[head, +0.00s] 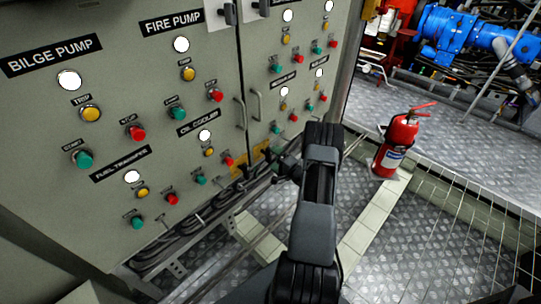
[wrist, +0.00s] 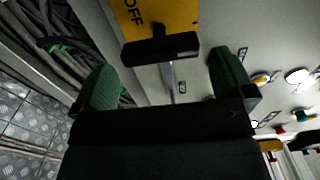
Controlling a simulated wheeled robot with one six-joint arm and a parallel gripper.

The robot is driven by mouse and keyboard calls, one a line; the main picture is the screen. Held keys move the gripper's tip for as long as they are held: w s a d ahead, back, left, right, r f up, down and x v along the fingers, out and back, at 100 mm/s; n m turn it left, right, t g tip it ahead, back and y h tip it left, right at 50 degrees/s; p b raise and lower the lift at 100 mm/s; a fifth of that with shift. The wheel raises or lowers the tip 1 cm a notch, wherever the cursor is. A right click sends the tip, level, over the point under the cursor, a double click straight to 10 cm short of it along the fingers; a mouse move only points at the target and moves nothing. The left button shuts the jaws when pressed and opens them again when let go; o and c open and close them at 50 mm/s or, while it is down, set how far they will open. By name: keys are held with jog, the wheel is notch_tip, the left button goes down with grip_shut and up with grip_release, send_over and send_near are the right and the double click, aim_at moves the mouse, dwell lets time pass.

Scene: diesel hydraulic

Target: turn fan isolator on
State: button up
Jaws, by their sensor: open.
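A yellow plate (wrist: 185,14) lettered OFF is at the top of the wrist view. A black bar-shaped handle (wrist: 160,48) stands out from it, lying nearly level across the picture. No fan label can be read. My gripper (wrist: 164,66) is open, with one green-padded finger on each side of the handle; the handle appears just beyond the fingertips, and I see no contact. In the head view my gripper (head: 287,167) is at the cabinet's lower edge, beside yellow plates (head: 240,171). My arm and gripper partly hide that area.
The grey cabinet (head: 30,110) carries several coloured buttons and lamps above my gripper. Cables (wrist: 50,50) run below the cabinet, close to the left finger. A red fire extinguisher (head: 393,148) stands on the floor to the right.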

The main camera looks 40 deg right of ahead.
jog(key=s+d+p, duration=0.1)
jog(key=s, duration=0.9)
jog(key=shift+d, duration=0.35)
jog(key=s+d+p, duration=0.1)
jog(key=s, duration=0.6)
jog(key=shift+s+d, duration=0.2)
jog(key=shift+s, duration=0.15)
